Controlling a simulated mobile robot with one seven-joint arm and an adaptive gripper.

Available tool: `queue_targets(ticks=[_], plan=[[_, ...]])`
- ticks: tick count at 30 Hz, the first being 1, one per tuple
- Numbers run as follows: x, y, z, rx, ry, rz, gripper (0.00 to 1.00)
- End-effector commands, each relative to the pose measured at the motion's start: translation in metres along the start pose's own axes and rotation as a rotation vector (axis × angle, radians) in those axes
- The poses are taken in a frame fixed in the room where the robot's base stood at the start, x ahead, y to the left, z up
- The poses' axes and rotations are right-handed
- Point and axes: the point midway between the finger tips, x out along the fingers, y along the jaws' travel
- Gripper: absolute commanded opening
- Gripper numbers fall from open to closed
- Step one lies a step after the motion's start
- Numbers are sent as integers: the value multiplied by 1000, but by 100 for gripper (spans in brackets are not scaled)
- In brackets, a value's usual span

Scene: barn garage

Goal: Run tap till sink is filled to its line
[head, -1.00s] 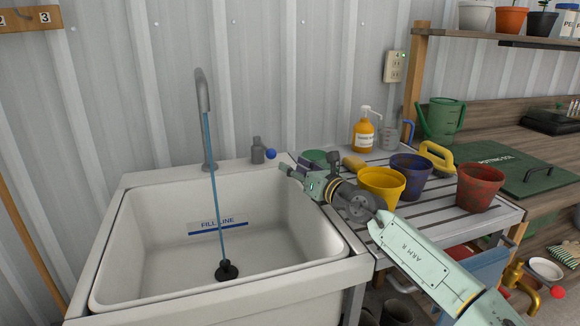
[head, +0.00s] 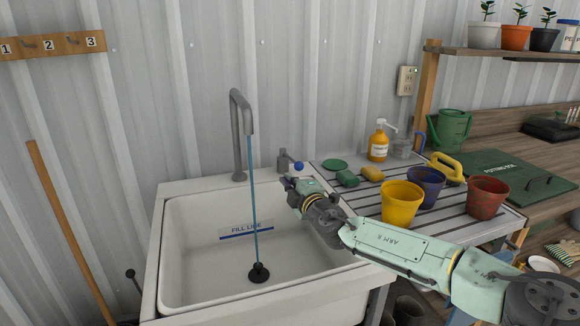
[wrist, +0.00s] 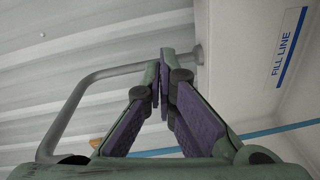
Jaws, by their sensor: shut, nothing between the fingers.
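The white sink (head: 180,250) stands against the wall with a grey curved tap spout (head: 236,125) at its back. A thin blue stream of water (head: 254,200) falls from the spout to the black drain piece (head: 258,272). The blue FILL LINE mark (head: 246,231) is on the sink's back wall; I cannot make out a water level. The tap handle (head: 283,160) with a blue knob (head: 298,166) stands on the back rim. My gripper (head: 288,183) is just below and in front of the knob, shut and empty. In the wrist view, its fingers (wrist: 164,85) meet near the spout pipe (wrist: 90,85).
A wooden pole (head: 70,230) leans at the left. The space above the basin is open.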

Motion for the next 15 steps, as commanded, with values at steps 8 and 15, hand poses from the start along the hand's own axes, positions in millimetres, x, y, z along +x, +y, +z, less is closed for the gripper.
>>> queue_targets(ticks=[8,15], plan=[[62,4,-2,-2,2,0,0],[81,2,25,-1,0,1,0]])
